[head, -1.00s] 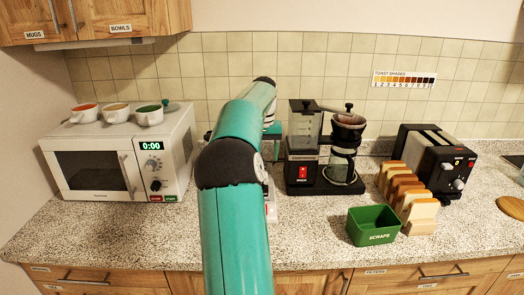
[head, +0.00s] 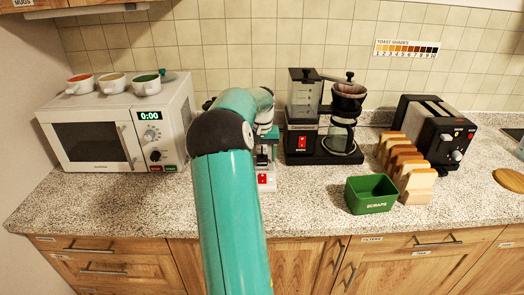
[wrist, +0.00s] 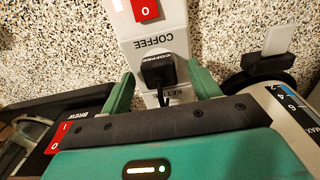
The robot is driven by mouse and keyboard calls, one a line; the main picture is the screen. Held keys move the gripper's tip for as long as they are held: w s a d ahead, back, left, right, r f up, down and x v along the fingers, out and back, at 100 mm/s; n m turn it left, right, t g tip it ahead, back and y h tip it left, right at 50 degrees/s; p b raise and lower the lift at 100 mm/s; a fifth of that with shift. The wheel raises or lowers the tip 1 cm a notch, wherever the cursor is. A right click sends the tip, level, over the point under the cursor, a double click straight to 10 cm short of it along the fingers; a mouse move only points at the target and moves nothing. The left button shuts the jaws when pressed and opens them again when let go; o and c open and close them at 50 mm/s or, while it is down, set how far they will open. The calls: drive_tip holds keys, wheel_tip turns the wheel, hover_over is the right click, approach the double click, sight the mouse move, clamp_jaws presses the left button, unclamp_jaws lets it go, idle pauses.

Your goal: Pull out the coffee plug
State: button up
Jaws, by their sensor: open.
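The coffee plug (wrist: 158,68) is a black plug marked COFFEE. It sits in the white power strip (wrist: 150,24), just beside the strip's COFFEE label in the wrist view. A dark cord runs from it toward my gripper. My gripper (wrist: 160,74) is open, with one green finger on each side of the plug and a gap showing at both sides. In the head view the strip (head: 266,188) and its red switch show in front of my arm's end; the plug is hidden there. The coffee maker (head: 302,128) stands just to the right.
In the wrist view, a pale vessel with level marks (wrist: 296,105) is close at the right. The microwave (head: 95,145) is left of my arm. The scraps bin (head: 370,205), bread slices (head: 415,184) and toaster (head: 437,140) are to the right. The front counter is mostly clear.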

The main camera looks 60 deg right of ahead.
sight(262, 157)
drive_tip(key=c, duration=1.1)
drive_tip(key=shift+r, duration=3.05)
